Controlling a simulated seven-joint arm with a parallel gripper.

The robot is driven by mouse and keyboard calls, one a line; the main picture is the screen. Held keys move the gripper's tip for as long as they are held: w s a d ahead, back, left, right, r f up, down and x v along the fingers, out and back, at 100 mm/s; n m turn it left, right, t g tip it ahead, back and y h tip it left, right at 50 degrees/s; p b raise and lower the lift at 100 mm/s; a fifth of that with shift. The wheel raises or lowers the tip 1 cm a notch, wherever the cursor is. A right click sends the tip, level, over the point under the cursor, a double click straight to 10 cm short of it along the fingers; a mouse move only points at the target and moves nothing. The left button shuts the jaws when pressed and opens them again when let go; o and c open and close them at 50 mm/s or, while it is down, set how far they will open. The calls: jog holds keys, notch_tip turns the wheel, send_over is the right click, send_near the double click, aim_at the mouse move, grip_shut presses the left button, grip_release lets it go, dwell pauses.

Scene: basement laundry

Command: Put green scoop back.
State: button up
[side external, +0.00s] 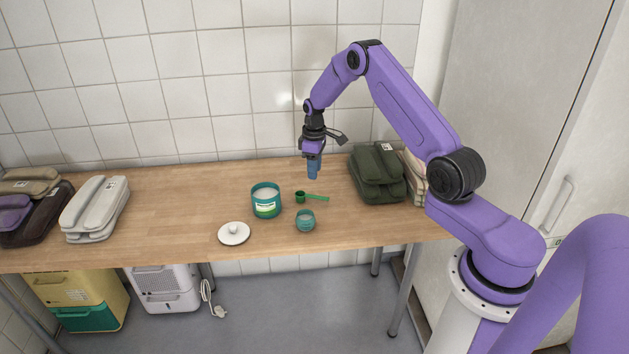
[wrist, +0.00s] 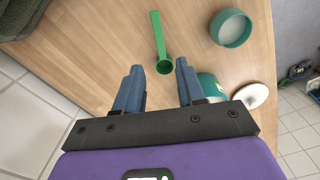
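The green scoop (side external: 318,197) lies on the wooden table, its cup end toward the teal tub (side external: 266,208) and its handle pointing right. The tub is open and holds white contents. A smaller teal cup (side external: 305,222) stands in front of the scoop. A white lid (side external: 234,235) with a knob lies left of the cup. My gripper (side external: 313,175) hangs above the table, behind the scoop. In the wrist view my gripper (wrist: 159,68) is open and empty; the scoop (wrist: 158,38) shows ahead, its cup end between the fingertips. A finger partly hides the tub there.
Dark green folded bundles (side external: 377,174) lie close to the right of my gripper. White (side external: 95,209) and dark (side external: 38,218) bundles lie at the left. A tiled wall (side external: 200,90) stands behind the table. The table (side external: 165,205) is clear between the white bundle and the tub.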

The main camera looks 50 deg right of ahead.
jog(key=s+a+r+n, duration=0.2)
jog(key=a+r, duration=0.8)
jog(key=a, duration=0.3)
jog(key=s+a+r+n, duration=0.2)
jog(key=s+a+r, duration=0.4)
jog(key=s+a, duration=0.4)
jog(key=s+a+r+n, duration=0.25)
jog(key=s+a, duration=0.25)
jog(key=s, duration=0.7)
jog(key=s+d+r+n, duration=0.1)
jog(key=s+d, duration=0.1)
jog(key=s, duration=1.3)
jog(key=shift+s+d+r, duration=0.2)
jog(key=shift+s, duration=0.05)
